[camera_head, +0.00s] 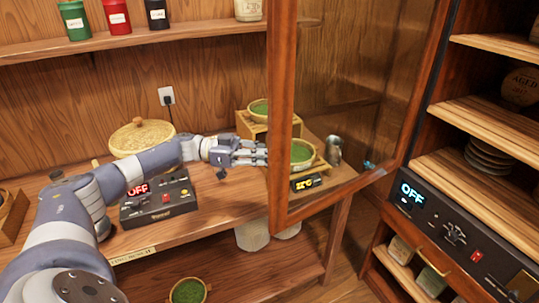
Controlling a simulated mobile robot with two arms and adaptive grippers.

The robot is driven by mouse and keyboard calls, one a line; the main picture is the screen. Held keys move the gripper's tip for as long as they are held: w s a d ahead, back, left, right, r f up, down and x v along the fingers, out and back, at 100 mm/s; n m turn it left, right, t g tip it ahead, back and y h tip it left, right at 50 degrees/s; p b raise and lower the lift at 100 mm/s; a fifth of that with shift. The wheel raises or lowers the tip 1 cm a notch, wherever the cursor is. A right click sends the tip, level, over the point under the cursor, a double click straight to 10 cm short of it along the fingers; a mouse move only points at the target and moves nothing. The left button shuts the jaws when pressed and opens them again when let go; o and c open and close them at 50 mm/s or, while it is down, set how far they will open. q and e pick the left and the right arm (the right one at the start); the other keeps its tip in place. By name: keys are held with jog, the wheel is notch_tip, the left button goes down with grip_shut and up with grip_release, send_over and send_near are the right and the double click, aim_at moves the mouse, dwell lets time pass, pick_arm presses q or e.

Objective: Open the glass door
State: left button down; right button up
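The glass door (281,110) has a reddish wooden frame and a clear pane. It stands swung out from the cabinet on the right, and the shelf and counter behind show through its glass. My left arm reaches in from the left over the counter. My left gripper (255,152) is at the free left edge of the door frame, with its fingers pointing right. The fingertips meet the frame edge in the picture; I cannot tell whether they touch it or pass behind it, or how far apart they are. My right gripper is not in view.
The cabinet's open shelves (490,122) hold stacked discs. A control panel (455,230) reads OFF. On the counter are a black OFF box (160,200), a woven lidded basket (140,137), bowls of green powder (302,152) and a small display (306,183). Canisters (117,17) stand above.

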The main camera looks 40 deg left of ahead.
pick_arm(q)
jog(key=shift+a+f, duration=0.25)
jog(key=shift+f, duration=0.1)
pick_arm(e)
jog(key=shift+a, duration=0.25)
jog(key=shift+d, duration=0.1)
pick_arm(q)
jog(key=c, duration=1.8)
grip_release()
jog(key=shift+o, duration=0.6)
jog(key=shift+s+a+r, duration=0.2)
jog(key=shift+s+a, duration=0.05)
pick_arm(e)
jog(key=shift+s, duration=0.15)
pick_arm(q)
jog(key=shift+w+r, duration=0.1)
jog(key=v, duration=1.2)
